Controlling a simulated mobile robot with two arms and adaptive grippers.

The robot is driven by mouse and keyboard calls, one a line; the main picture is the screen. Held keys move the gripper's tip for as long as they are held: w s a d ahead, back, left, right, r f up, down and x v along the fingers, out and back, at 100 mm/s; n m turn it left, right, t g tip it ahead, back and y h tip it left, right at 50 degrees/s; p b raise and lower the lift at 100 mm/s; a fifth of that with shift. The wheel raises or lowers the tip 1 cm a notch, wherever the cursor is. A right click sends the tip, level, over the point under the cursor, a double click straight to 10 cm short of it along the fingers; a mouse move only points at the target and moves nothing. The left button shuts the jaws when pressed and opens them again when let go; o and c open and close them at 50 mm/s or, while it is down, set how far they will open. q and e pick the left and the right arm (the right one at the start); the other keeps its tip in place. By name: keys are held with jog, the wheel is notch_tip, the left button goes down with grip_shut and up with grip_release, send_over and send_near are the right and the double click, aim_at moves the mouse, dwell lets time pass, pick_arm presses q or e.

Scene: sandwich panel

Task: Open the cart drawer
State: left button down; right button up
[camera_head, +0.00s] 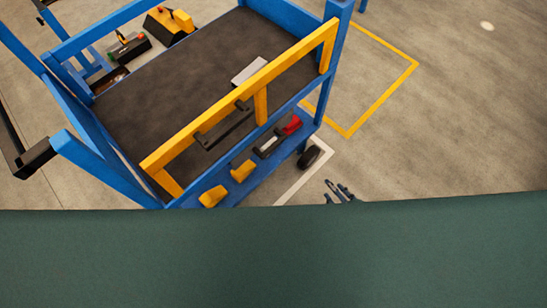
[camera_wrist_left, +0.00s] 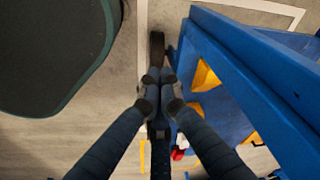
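The cart (camera_head: 330,62) is blue with a dark top, seen from above in the head view. A yellow frame (camera_head: 165,150) runs along its near side and has a dark handle (camera_head: 225,127) at its middle. I cannot tell how far the drawer is out.
The lower shelf (camera_head: 225,198) holds yellow bins (camera_head: 243,171) and a red item (camera_head: 292,125). A grey flat item (camera_head: 249,71) and yellow-black tools (camera_head: 170,25) lie on or near the top. The floor at right is clear.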

jog(key=w+a+r+n+t+y+b, duration=0.3)
jog(key=w+a+r+n+y+b, duration=0.1)
jog(key=w+a+n+b, duration=0.3)
jog(key=n+y+b, duration=0.5)
jog(key=n+b, duration=0.1)
send_near(275, 147)
jog(key=b+x, duration=0.1)
jog(key=x, duration=0.8)
jog(key=shift+w+a+f, duration=0.1)
jog(key=shift+w+a, duration=0.1)
pick_arm(q)
notch_tip(275, 147, up, 10)
jog(key=w+t, duration=0.1)
jog(key=w, duration=0.1)
jog(key=shift+w, duration=0.35)
pick_arm(e)
jog(key=shift+w+a, duration=0.4)
jog(key=shift+w, duration=0.1)
pick_arm(q)
jog(key=shift+a+r, duration=0.1)
pick_arm(e)
grip_shut()
